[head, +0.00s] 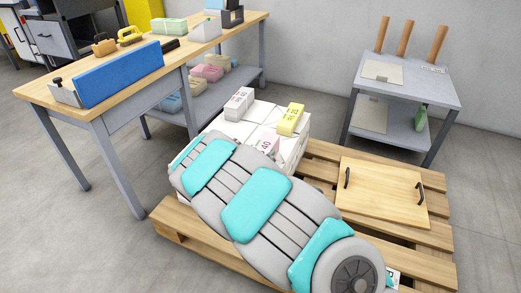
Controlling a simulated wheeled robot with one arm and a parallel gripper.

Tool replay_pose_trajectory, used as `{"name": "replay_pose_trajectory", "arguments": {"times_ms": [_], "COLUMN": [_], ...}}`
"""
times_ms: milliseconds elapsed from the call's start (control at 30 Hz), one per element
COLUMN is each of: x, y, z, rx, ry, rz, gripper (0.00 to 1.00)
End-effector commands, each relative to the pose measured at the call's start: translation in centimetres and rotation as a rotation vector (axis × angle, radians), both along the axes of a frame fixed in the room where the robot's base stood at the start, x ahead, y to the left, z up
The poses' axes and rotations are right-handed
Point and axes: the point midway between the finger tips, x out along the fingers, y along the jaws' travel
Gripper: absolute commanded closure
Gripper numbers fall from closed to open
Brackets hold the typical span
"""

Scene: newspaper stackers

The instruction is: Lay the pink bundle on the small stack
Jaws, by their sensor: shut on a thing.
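A pale pink bundle (265,143) marked 40 shows at the front right of a white stack (262,112). My arm hides its lower part, and I cannot tell whether it rests on the stack or is held. A yellow bundle (290,119) and a whitish bundle (238,104) lie on the same stack, towards the back. The stack stands at the back left of the wooden pallet, its front hidden by my grey and teal arm. My gripper is not visible. I cannot tell which stack is the small one.
A wooden board with two black handles (383,192) lies on the right of the pallet (435,268). A workbench (190,47) with pastel bundles on its shelf stands at left. A grey side table (420,92) with wooden rollers stands at back right. Open floor lies right of the pallet.

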Motion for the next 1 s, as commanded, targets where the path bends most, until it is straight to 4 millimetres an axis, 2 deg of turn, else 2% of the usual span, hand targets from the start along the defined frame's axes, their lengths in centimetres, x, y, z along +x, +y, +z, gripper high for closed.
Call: {"name": "replay_pose_trajectory", "arguments": {"times_ms": [1000], "x": [0.05], "y": [0.02], "z": [-1.02], "rx": [0.001], "ry": [-0.003], "rz": [0.000], "gripper": [1.00]}}
